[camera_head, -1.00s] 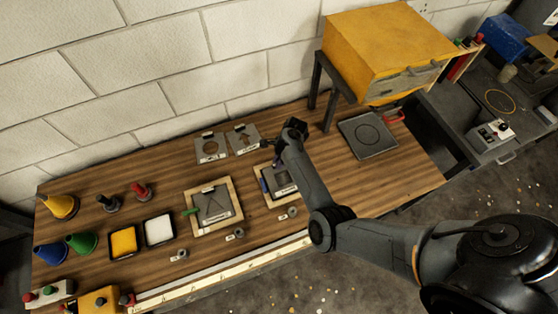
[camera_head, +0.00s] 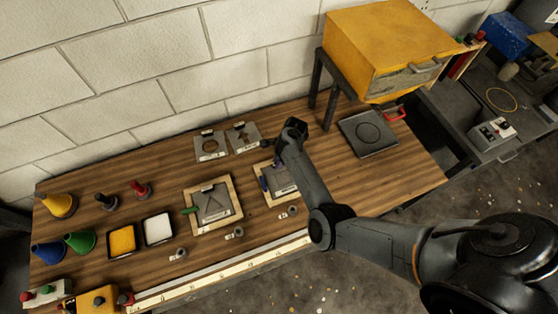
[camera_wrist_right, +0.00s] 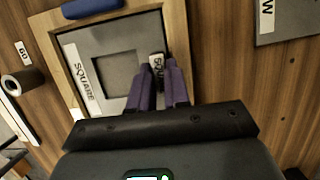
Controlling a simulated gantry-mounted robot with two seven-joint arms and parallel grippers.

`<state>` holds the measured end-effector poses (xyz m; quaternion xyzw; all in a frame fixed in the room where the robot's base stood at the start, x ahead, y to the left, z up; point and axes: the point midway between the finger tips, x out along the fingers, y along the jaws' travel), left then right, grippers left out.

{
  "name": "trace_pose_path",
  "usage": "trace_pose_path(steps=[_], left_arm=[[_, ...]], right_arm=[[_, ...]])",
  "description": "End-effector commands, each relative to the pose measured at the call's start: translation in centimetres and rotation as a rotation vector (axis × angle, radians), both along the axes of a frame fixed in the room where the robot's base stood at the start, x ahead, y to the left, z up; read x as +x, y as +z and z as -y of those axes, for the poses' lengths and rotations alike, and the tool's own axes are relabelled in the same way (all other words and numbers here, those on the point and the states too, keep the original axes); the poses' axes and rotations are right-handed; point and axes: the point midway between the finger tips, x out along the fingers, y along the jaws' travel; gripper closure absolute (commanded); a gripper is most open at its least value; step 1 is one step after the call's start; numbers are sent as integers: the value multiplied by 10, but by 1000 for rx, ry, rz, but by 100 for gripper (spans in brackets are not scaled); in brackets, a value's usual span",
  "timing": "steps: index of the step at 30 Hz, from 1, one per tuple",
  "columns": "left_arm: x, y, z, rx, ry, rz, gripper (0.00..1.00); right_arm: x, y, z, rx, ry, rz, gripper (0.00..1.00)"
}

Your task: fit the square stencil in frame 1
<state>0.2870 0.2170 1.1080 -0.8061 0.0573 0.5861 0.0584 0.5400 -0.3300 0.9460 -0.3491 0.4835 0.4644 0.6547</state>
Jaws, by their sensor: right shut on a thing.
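The square stencil (camera_wrist_right: 115,75) is a grey plate with a square opening and a "SQUARE" label. It lies within the border of a wooden frame (camera_wrist_right: 177,35) with a blue handle (camera_wrist_right: 92,8). I cannot tell whether it is fully seated. My right gripper (camera_wrist_right: 158,80) is shut on the stencil's labelled tab near the frame's right side. In the head view, my right arm partly hides the stencil (camera_head: 283,177) and the blue-handled frame (camera_head: 274,201). No number shows clearly on the frame. My left gripper is not in view.
A second wooden frame (camera_head: 236,205) with a green handle holds a triangle stencil, left of the first. Circle (camera_head: 210,147) and arrow (camera_head: 243,137) stencils lie behind. A grey plate (camera_head: 368,134) lies at right, beside the yellow cabinet (camera_head: 385,50). Small rings lie in front.

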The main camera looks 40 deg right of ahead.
Motion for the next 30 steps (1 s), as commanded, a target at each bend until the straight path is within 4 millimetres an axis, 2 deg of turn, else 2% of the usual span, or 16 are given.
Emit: trace_pose_path(steps=[4, 5, 10, 24, 30], left_arm=[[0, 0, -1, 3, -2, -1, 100], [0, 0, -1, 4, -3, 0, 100], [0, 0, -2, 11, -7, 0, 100], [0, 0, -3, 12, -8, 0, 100], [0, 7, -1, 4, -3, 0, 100]], right_arm=[[0, 0, 0, 0, 0, 0, 100], [0, 0, 0, 0, 0, 0, 79], [0, 0, 0, 0, 0, -1, 54], [0, 0, 0, 0, 0, -1, 51], [-1, 6, 1, 0, -1, 0, 51]])
